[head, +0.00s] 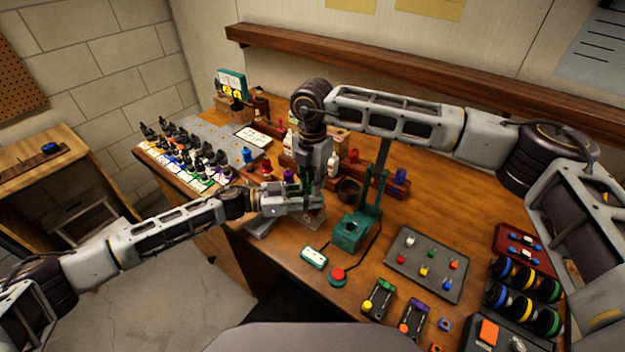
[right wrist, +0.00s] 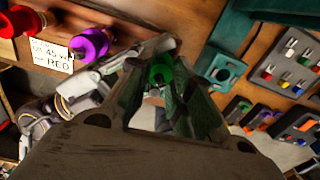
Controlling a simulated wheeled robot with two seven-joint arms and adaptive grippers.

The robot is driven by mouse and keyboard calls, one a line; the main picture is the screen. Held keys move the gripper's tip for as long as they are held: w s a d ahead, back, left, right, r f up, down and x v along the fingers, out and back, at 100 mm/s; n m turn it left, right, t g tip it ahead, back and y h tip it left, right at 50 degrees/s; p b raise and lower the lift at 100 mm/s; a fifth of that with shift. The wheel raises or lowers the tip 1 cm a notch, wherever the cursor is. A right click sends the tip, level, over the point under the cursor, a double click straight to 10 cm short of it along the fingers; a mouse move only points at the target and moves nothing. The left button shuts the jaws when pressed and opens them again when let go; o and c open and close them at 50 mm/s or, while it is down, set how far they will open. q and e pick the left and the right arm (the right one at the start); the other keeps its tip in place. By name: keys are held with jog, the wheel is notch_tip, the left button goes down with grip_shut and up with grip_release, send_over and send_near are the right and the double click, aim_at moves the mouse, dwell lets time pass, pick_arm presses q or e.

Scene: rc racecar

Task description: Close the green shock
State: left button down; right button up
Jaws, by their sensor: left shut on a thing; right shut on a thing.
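The green shock shows as a green round cap (right wrist: 162,71) between the fingers of my right gripper (right wrist: 163,85) in the right wrist view. In the head view my right gripper (head: 307,188) points down over the front of the workbench, shut on the shock, which is mostly hidden there. My left gripper (head: 314,203) reaches in from the left, just below the right one, and is also shut at the shock. Its grey fingers show beside the green cap in the right wrist view (right wrist: 105,68). The shock's lower body is hidden, so I cannot tell whether the cap is seated.
A green press stand (head: 351,233) stands close right of the grippers. A purple-capped item (right wrist: 90,43) is nearby. A grey tray (head: 408,268) with coloured parts lies right.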

jog(key=m, duration=1.2)
jog(key=shift+m, duration=0.3)
jog(key=o, duration=0.7)
jog(key=shift+c, duration=0.2)
jog(key=shift+r, duration=2.2)
jog(key=shift+a, duration=0.1)
jog(key=shift+c, duration=0.2)
